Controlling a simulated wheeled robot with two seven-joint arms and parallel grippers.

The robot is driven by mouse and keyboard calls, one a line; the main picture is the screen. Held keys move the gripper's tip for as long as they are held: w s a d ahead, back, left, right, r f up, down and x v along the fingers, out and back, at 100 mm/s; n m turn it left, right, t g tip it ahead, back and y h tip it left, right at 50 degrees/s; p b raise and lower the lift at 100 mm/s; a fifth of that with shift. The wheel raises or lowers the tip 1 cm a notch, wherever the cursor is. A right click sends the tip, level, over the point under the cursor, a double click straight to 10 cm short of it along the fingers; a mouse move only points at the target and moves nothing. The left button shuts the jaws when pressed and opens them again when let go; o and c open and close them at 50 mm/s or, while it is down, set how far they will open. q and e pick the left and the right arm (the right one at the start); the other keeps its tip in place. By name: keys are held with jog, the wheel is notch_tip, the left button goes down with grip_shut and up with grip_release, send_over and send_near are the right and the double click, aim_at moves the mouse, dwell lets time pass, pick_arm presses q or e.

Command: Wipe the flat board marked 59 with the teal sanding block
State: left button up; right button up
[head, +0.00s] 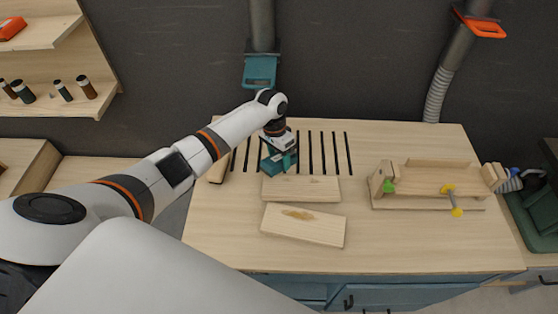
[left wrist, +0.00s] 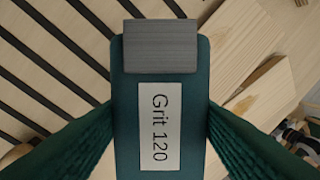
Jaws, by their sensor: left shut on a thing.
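My left gripper (head: 279,158) is shut on the teal sanding block (head: 277,164) at the slotted part of the bench, just behind the two flat boards. In the left wrist view the block (left wrist: 145,90) sits between both dark green fingers, with a label reading "Grit 120" and a grey pad at its far end. I cannot tell whether it touches the bench. One flat board (head: 300,188) lies just in front of the gripper. A second flat board (head: 303,226), with a brown patch, lies nearer, slightly turned. No number is readable on either board. My right gripper is out of view.
A wooden jig (head: 425,188) with green and yellow knobs stands on the right of the workbench (head: 400,245). Dark slots (head: 322,150) run along the back. A teal hose nozzle (head: 260,70) hangs behind the bench. The bench front is clear.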

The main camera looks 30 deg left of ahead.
pick_arm(q)
jog(key=shift+r, duration=0.1)
jog(key=shift+w+a+r, duration=0.1)
jog(key=shift+w+r, duration=0.05)
jog(key=shift+r, duration=0.55)
jog(key=shift+w+a+r, duration=0.1)
jog(key=shift+w+r, duration=0.05)
jog(key=shift+r, duration=0.55)
jog(key=shift+s+d+f, duration=0.2)
jog(key=shift+s+f, duration=0.1)
jog(key=shift+s, duration=0.05)
jog(key=shift+s+d+f+t+y, duration=0.3)
jog(key=shift+s+t, duration=0.2)
jog(key=shift+t, duration=0.1)
jog(key=shift+s+d+f+t+y, duration=0.2)
jog(key=shift+s+t+y, duration=0.1)
jog(key=shift+s+t, duration=0.25)
jog(key=shift+w, duration=0.1)
jog(key=shift+f, duration=0.15)
